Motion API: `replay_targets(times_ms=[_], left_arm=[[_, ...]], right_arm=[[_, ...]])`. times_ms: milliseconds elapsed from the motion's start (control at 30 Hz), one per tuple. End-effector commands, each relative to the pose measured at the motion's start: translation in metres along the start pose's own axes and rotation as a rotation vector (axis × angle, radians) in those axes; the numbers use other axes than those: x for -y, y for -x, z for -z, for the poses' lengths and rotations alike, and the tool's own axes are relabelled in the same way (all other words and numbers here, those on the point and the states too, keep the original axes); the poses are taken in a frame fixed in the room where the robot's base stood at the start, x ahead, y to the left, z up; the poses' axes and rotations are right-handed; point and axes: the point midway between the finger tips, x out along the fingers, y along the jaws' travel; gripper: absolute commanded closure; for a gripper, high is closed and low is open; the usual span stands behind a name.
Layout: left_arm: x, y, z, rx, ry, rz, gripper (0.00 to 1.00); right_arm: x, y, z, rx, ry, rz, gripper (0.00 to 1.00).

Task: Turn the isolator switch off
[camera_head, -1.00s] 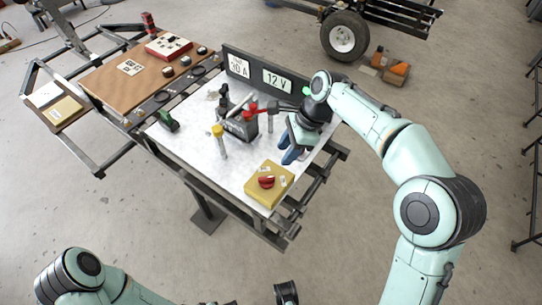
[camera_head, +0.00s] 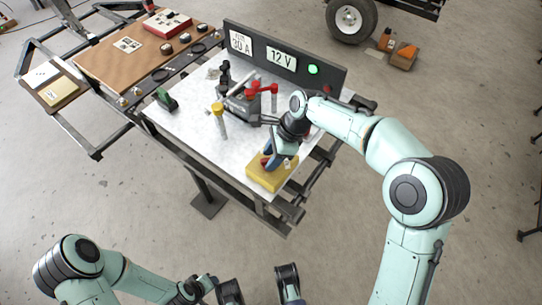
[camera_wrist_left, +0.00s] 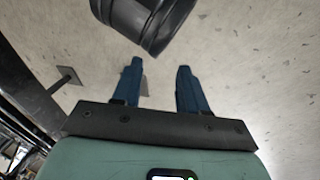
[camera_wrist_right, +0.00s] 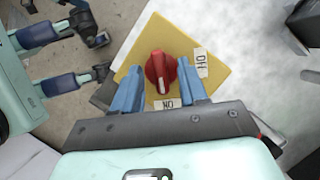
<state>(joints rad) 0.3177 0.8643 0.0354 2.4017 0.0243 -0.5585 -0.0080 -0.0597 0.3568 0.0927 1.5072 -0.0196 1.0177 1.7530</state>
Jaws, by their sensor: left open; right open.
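The isolator switch is a yellow box (camera_head: 268,180) near the front right corner of the bench, with a red knob (camera_wrist_right: 160,72) on top. In the right wrist view an OFF label (camera_wrist_right: 201,62) is to the right of the knob and an ON label (camera_wrist_right: 167,104) is below it. The knob's pale mark points towards ON. My right gripper (camera_wrist_right: 160,68) is open, with one blue finger on each side of the knob; I cannot tell whether they touch it. My left gripper (camera_wrist_left: 160,66) is open and empty above the floor, away from the bench.
A dark panel (camera_head: 262,58) with 30 A and 12 V signs and a lit green lamp (camera_head: 313,69) stands at the bench's back edge. A yellow-capped post (camera_head: 219,120), a grey device with red clamps (camera_head: 245,105) and a green item (camera_head: 166,100) stand left of the switch.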

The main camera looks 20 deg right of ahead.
Motion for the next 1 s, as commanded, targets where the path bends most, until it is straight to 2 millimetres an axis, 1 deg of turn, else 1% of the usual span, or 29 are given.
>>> replay_targets(times_ms=[267,300,367,400,433,667,767,867,1000], left_arm=[[0.000,0.000,0.001,-0.004,0.000,0.000,0.57],[0.000,0.000,0.001,-0.004,0.000,0.000,0.57],[0.000,0.000,0.001,-0.003,0.000,0.000,0.57],[0.000,0.000,0.001,-0.003,0.000,0.000,0.57],[0.000,0.000,0.001,-0.003,0.000,0.000,0.57],[0.000,0.001,-0.001,0.001,0.000,0.000,0.57],[-0.002,0.005,-0.005,0.015,-0.001,-0.001,0.57],[-0.004,0.013,-0.014,0.040,-0.004,-0.003,0.57],[-0.010,0.031,-0.034,0.100,-0.009,-0.007,0.57]], right_arm=[[0.000,-0.002,0.000,0.000,0.000,0.000,0.57],[0.000,-0.002,0.000,0.000,0.000,0.000,0.61],[0.000,-0.002,0.000,0.000,0.000,0.000,0.80],[0.000,-0.002,0.000,0.000,0.000,0.000,0.93],[0.000,-0.002,0.000,0.000,0.000,0.000,1.00],[0.000,-0.002,0.000,0.000,0.004,-0.002,1.00],[0.000,-0.001,0.000,0.000,0.018,-0.010,1.00],[0.000,-0.001,-0.001,0.000,0.049,-0.023,1.00],[0.001,0.001,-0.001,-0.001,0.122,-0.053,1.00]])
